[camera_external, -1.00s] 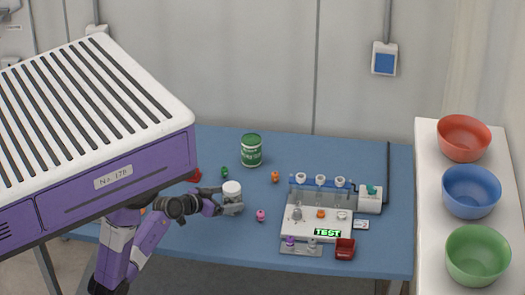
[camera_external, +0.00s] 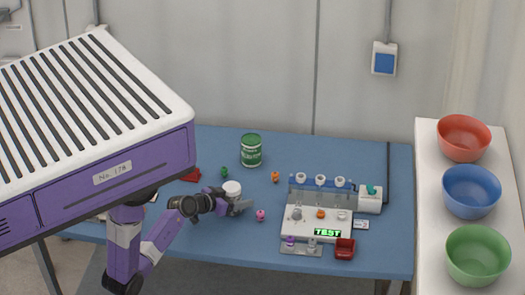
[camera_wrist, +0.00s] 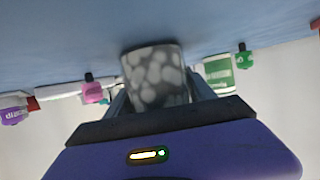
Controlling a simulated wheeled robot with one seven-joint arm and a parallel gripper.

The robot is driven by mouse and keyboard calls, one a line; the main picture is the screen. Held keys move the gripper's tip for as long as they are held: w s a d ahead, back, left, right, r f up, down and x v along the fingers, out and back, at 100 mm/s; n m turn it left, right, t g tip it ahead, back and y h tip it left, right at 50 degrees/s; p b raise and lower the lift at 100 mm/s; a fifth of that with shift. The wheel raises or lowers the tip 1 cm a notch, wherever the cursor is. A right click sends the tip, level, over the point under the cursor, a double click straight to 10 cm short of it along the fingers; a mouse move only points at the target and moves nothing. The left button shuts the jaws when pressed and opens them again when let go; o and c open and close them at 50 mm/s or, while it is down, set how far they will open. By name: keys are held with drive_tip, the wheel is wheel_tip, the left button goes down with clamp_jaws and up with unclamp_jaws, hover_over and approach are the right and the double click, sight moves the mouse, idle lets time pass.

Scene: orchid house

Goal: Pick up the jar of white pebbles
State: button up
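The jar of white pebbles (camera_wrist: 155,78) stands between the two fingers of my gripper (camera_wrist: 158,98) in the wrist view, its pebbles showing through the clear wall. In the external view its white lid (camera_external: 232,187) shows just behind my gripper (camera_external: 238,206), which hides most of the jar's body. The fingers lie close along both sides of the jar. I cannot tell whether they press on it. The jar looks upright and at table height.
A green tin (camera_external: 251,151) stands behind the jar. A pink bottle (camera_external: 260,215), an orange bottle (camera_external: 275,177) and a green bottle (camera_external: 224,172) stand around it.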

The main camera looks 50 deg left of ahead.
drive_tip(key=c, duration=0.7)
clamp_jaws()
drive_tip(key=shift+r, duration=0.15)
